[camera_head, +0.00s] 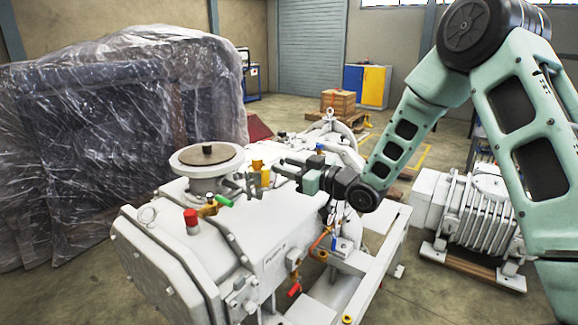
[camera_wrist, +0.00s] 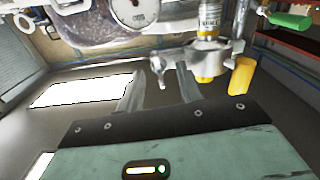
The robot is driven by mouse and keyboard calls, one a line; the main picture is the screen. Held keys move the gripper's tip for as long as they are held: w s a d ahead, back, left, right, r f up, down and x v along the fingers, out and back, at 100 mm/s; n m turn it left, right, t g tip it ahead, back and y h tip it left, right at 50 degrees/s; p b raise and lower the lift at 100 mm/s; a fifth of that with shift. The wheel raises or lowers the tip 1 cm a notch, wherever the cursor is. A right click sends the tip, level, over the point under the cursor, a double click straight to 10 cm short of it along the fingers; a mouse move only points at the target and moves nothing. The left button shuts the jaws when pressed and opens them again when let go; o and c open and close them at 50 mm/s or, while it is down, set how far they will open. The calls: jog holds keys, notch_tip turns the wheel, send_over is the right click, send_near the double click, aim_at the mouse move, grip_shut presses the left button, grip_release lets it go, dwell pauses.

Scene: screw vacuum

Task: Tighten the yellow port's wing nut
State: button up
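The yellow port (camera_head: 257,164) stands on top of the white vacuum pump (camera_head: 205,250), just left of my gripper in the head view. In the wrist view the port (camera_wrist: 208,40) is a yellow-banded fitting with a metal clamp around it. A small grey wing nut (camera_wrist: 158,66) sticks out at the clamp's left side. My gripper (camera_wrist: 158,75) is open, with its two fingers spread to either side of the wing nut; I cannot tell whether they touch it. My gripper (camera_head: 279,168) also shows in the head view, where the wing nut is too small to make out.
A yellow handle (camera_wrist: 242,75) is right of the clamp, and a round gauge (camera_wrist: 133,12) is at upper left. A round flange (camera_head: 207,158) and a red-capped valve (camera_head: 192,221) stand on the pump. A plastic-wrapped load (camera_head: 110,110) is behind at left.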

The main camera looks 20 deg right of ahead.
grip_shut()
jog(key=shift+m, duration=0.3)
jog(key=m+p, duration=0.1)
jog(key=m, duration=0.1)
jog(key=m+p, duration=0.1)
jog(key=m, duration=0.2)
jog(key=shift+w+d, duration=0.1)
jog(key=shift+d, duration=0.1)
jog(key=m+p, duration=0.3)
jog(key=m, duration=0.3)
jog(key=shift+w+d+m, duration=0.1)
jog(key=shift+m, duration=0.2)
jog(key=m+p, duration=0.1)
jog(key=m, duration=0.3)
jog(key=m+p, duration=0.1)
jog(key=m, duration=0.3)
jog(key=f+m+p, duration=0.1)
jog(key=m+p, duration=0.1)
jog(key=m, duration=0.2)
jog(key=shift+m, duration=0.4)
